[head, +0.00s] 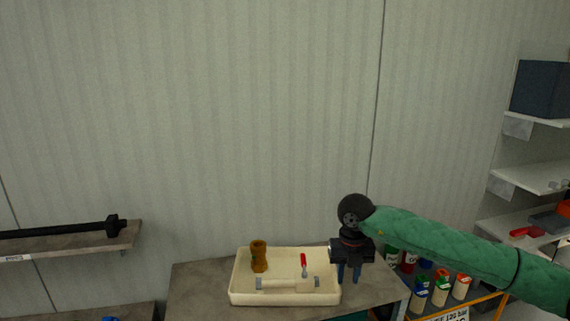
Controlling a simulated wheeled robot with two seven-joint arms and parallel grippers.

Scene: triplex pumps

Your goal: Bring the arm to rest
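My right arm, in a green sleeve, reaches in from the right. My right gripper (349,275) points down over the right end of the tray and table. The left gripper is not in view.
A cream tray (240,297) sits on a grey table (190,285), holding a brown fitting (259,257) and a pale part (288,285) with a red handle (303,262). Colored bottles (440,291) stand right. Shelves (535,178) line the right wall. A black bar (70,230) lies left.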

